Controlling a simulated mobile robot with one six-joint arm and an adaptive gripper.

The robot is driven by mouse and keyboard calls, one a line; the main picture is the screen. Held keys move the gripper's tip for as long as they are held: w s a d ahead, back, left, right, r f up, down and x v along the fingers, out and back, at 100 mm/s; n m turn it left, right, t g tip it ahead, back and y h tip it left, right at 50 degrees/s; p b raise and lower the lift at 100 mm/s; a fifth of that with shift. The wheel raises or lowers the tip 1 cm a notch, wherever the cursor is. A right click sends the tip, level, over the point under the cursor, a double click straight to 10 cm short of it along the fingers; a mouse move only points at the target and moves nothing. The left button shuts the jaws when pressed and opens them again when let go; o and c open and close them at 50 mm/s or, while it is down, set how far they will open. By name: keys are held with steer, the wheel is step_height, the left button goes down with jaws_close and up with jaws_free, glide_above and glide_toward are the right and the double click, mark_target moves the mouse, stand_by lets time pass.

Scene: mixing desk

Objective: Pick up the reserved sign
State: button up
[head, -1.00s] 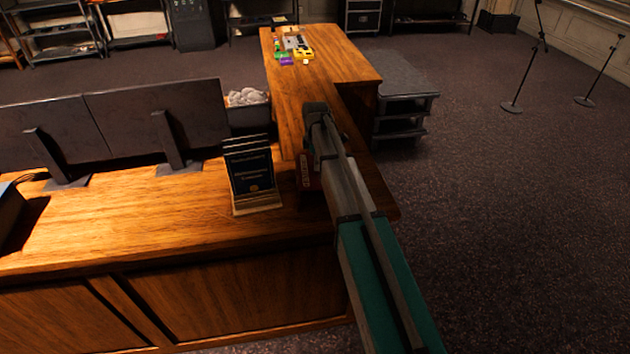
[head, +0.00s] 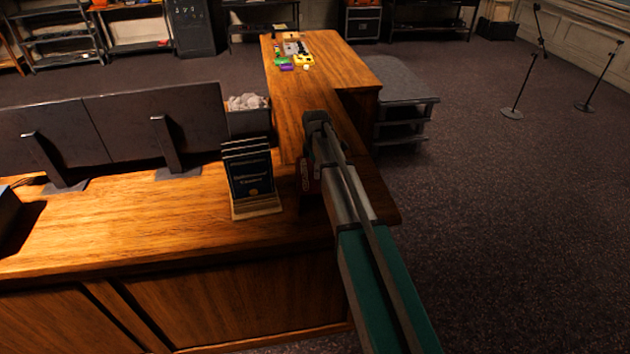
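A small dark red object with pale marks (head: 307,181) sits on the wooden desk, just right of the brochure holder and mostly hidden behind my arm. It may be the reserved sign, but its lettering is too small to read. My gripper (head: 313,150) is at the far end of my arm, above or beside this red object. The arm links cover most of it, so its fingers and any contact are hidden.
A holder with dark brochures (head: 251,182) stands close left of my gripper. Dark monitors (head: 110,130) and a bin with crumpled paper (head: 247,115) are further left. Small colourful items (head: 295,55) lie on the desk's far end. Open floor lies to the right.

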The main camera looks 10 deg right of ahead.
steer(key=c, duration=0.9)
steer(key=shift+r, duration=0.15)
step_height(320, 180, up, 3)
steer(key=p, duration=0.3)
steer(key=s+r+p, duration=0.3)
steer(key=s, duration=0.1)
steer(key=s+r+p, duration=0.3)
steer(key=s, duration=0.2)
steer(key=s+r+p, duration=0.3)
steer(key=s+p, duration=0.1)
steer(key=s, duration=0.1)
steer(key=shift+d+r, duration=0.15)
steer(key=shift+r, duration=0.25)
